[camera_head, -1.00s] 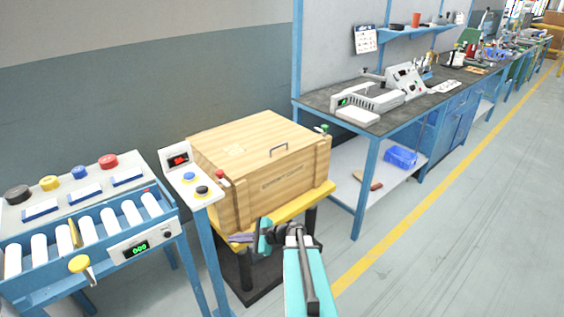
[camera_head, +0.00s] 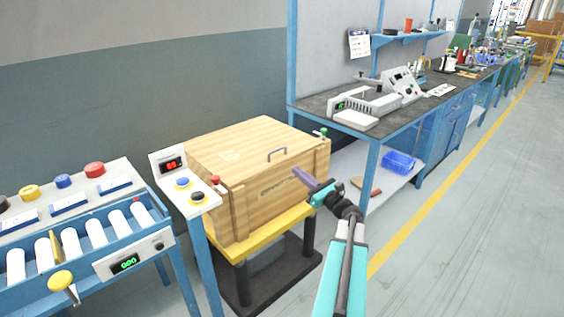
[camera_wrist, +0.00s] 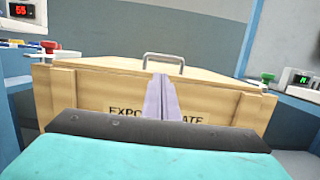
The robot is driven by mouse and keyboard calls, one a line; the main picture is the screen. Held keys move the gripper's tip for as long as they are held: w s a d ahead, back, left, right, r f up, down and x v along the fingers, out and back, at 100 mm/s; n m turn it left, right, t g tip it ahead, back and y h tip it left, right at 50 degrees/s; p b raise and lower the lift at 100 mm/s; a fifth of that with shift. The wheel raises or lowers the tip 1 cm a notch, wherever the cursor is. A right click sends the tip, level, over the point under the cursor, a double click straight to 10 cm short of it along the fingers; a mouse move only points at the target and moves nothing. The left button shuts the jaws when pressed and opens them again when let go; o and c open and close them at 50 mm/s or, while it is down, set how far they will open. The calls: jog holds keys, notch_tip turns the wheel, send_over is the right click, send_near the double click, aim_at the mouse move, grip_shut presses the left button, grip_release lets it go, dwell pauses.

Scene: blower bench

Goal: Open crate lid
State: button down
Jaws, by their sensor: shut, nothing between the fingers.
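The wooden crate (camera_head: 262,201) stands on a yellow-topped stand. Its lid (camera_head: 240,145) is shut, with a grey handle (camera_head: 278,153) near the front edge. The wrist view also shows the handle (camera_wrist: 163,58) above the lettered front wall (camera_wrist: 95,105). A red-knobbed latch (camera_head: 216,181) is at the left of the front and a green-knobbed one (camera_head: 323,132) at the right. My gripper (camera_head: 298,172) is shut and empty, in front of the crate's front face and a little below the handle. In the wrist view its fingers (camera_wrist: 161,88) hide part of the lettering.
A control post (camera_head: 184,187) with a red display and buttons stands close left of the crate, beside a roller conveyor (camera_head: 90,235). A blue workbench (camera_head: 385,125) stands to the right. The floor (camera_head: 470,230) at the right is clear.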

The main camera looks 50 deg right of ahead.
jog(key=w+r, duration=0.2)
jog(key=w, duration=0.7)
jog(key=shift+w+d+p, duration=0.3)
jog(key=shift+w+d, duration=0.05)
